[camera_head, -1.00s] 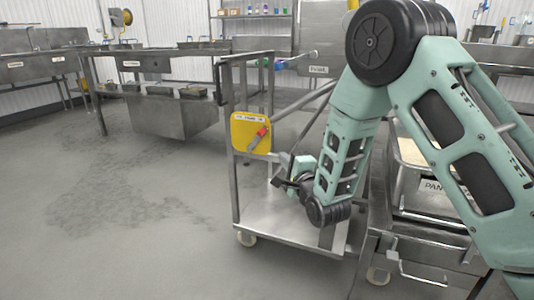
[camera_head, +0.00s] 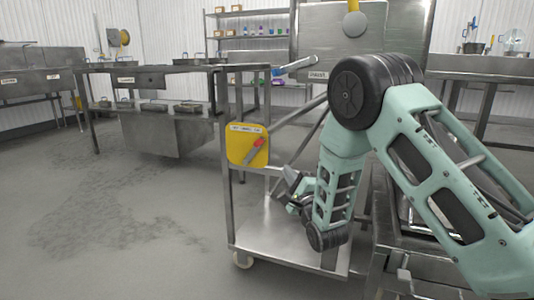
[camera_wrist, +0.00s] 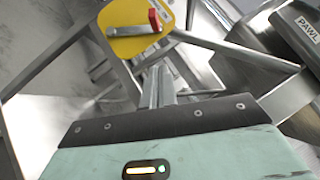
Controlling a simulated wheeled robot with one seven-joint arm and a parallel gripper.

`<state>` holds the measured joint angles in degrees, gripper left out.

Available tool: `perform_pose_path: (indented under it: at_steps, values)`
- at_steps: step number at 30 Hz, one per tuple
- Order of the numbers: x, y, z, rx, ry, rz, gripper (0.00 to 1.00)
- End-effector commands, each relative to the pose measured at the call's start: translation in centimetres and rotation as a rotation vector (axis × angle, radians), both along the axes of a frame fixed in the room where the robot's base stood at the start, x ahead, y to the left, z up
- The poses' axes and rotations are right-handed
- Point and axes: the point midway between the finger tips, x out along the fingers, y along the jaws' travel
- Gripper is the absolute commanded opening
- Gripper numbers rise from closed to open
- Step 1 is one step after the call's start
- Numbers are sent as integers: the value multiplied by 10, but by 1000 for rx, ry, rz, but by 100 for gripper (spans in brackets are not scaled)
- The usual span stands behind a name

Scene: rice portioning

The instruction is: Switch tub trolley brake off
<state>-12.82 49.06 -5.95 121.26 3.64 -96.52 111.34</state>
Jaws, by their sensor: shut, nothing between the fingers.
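The tub trolley (camera_head: 285,243) is a steel cart with upright posts and a low deck. A yellow brake plate (camera_head: 236,145) with a label strip is fixed to its left post. My gripper (camera_head: 288,176) is below and right of the plate, apart from the lever, with shut, empty fingers.
A trolley bar (camera_head: 300,108) slopes up behind the plate. Steel tables (camera_head: 160,68) stand at the back left, and shelves (camera_head: 250,38) with bottles at the back. A steel unit (camera_head: 425,250) stands close on the right, under my arm. The floor (camera_head: 110,200) on the left is clear.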

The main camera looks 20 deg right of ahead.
Motion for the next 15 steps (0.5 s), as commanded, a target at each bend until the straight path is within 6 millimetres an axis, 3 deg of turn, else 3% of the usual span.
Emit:
perform_pose_path:
  at_steps: [12,15]
  values:
    - [80,10,22,-1,-5,0,0]
    - [87,25,28,0,-3,4,0]
